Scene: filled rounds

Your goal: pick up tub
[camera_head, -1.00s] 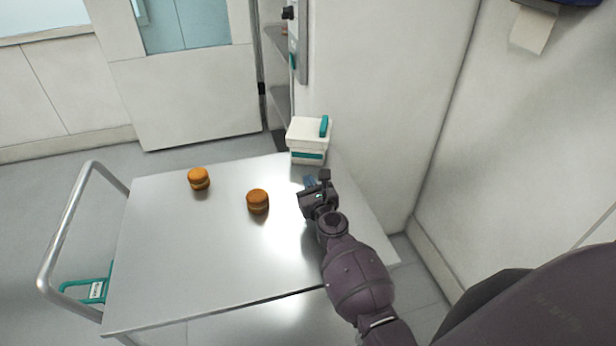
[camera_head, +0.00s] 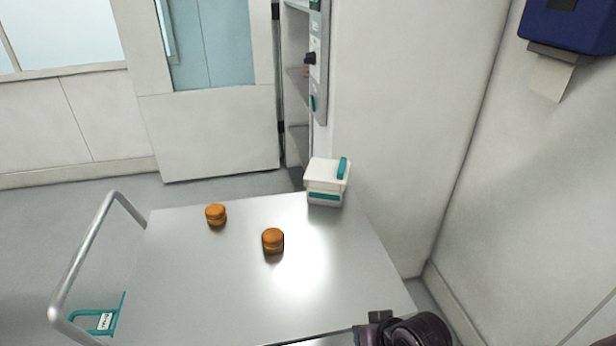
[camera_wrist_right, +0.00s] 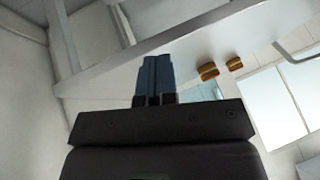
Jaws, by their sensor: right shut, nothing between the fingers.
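The tub (camera_head: 326,182) is white with a teal band and a teal handle on its lid. It stands upright at the far right corner of the metal cart top (camera_head: 200,290) in the head view. I do not make it out in the right wrist view. My right arm shows at the bottom edge of the head view, near the cart's front right corner, well apart from the tub. The right gripper's blue fingers (camera_wrist_right: 154,78) are together and empty in the right wrist view. My left gripper is not in view.
Two orange-brown filled rounds, one at the left (camera_head: 215,214) and one nearer the middle (camera_head: 273,240), sit on the cart. A rail handle (camera_head: 85,255) rises at the cart's left end. A white wall stands close behind the tub. The front of the cart top is clear.

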